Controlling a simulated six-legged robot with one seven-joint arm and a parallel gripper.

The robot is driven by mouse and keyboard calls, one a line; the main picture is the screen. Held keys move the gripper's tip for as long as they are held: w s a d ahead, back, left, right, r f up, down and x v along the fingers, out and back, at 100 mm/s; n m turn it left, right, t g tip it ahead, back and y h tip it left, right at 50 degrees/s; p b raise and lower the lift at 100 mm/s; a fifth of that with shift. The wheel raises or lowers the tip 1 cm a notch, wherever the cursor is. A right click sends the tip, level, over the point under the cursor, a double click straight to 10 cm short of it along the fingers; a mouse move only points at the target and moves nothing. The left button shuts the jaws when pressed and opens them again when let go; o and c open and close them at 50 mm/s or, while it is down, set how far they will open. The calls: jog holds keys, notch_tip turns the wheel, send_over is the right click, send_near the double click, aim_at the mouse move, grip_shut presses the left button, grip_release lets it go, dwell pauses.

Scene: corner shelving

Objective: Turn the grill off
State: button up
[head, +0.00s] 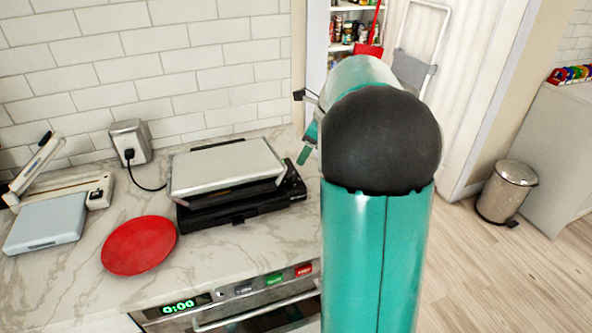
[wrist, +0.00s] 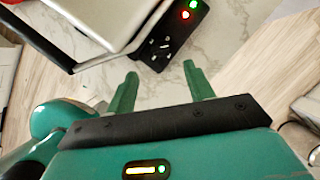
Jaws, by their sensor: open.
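The grill (head: 228,168) is a contact grill with a silver lid and black base, standing on the marble counter against the tiled wall. Its lid lies nearly flat over the base. In the wrist view its silver lid (wrist: 100,22) and black side panel (wrist: 172,36) are at the top. The panel shows a lit green light (wrist: 194,4), a lit red light (wrist: 184,15) and white markings around what may be a dial. My gripper (wrist: 163,82) is open and empty, apart from the panel. In the head view a green finger shows just right of the grill; my arm hides the rest.
A red plate (head: 139,245) lies left of the grill. A plug socket (head: 130,140) with a black cord is behind it. A grey-blue scale-like box (head: 45,222) is far left. An oven front (head: 245,300) is below the counter. A bin (head: 507,190) stands right.

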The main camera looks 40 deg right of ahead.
aim_at(294, 174)
jog(key=x, duration=0.8)
jog(key=shift+f, duration=0.2)
jog(key=shift+c, duration=0.4)
jog(key=c, duration=0.9)
jog(key=shift+n, duration=0.3)
jog(key=n+g+y, duration=0.1)
jog(key=n, duration=0.2)
jog(key=shift+w+d, duration=0.1)
jog(key=shift+w, duration=0.1)
jog(key=n, duration=0.2)
jog(key=n+g, duration=0.1)
jog(key=n, duration=0.1)
jog(key=shift+w+d+g+y, duration=0.1)
jog(key=shift+w+g+y, duration=0.05)
jog(key=shift+g+y, duration=0.15)
jog(key=shift+n, duration=0.3)
